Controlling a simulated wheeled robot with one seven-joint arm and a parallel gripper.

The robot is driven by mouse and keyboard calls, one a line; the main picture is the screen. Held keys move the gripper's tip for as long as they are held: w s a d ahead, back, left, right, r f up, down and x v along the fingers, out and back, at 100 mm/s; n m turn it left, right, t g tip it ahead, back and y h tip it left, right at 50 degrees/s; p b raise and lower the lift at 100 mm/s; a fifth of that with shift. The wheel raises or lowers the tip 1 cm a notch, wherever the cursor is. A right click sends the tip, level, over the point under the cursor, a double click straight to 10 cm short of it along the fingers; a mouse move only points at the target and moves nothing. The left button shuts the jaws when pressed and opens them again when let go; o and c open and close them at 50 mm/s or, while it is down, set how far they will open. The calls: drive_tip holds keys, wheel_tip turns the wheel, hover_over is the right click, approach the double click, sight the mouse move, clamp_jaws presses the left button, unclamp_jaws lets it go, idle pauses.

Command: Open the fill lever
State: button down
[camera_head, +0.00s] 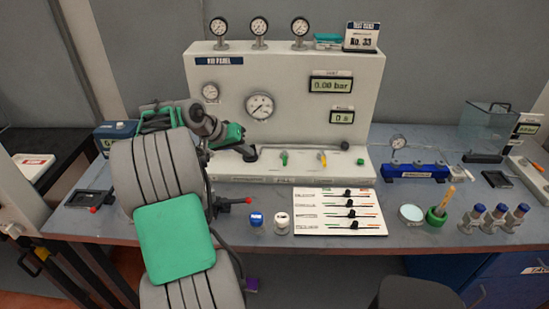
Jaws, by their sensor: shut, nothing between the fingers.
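The white panel (216,70) stands on the bench, with a ledge (345,172) along its front foot. A green lever (284,157) rises upright from the ledge, and a yellow-tipped lever (322,158) stands to its right. Small labels run along the ledge's front edge; one below the green lever seems to read FILL, but is too small to be sure. My gripper (251,154) is shut and empty at the ledge's left part, left of the green lever and apart from it. My arm hides the ledge's left end. The panel's displays read 0.00 bar and about 0 s.
Blue-capped bottles (496,217) and a blue manifold (415,171) stand at right.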

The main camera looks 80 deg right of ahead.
sight(285, 157)
drive_tip(key=p+x, duration=0.2)
drive_tip(key=x, duration=0.7)
drive_tip(key=shift+s+d+f, duration=0.15)
drive_tip(key=shift+f, duration=0.05)
drive_tip(key=s, duration=0.1)
drive_tip(key=s+p, duration=0.1)
drive_tip(key=s+d, duration=0.1)
drive_tip(key=shift+s+r+p, duration=0.2)
drive_tip(key=shift+r+p, duration=0.1)
drive_tip(key=shift+p, duration=0.05)
drive_tip(key=shift+s+d+f, duration=0.1)
drive_tip(key=shift+s+f, duration=0.05)
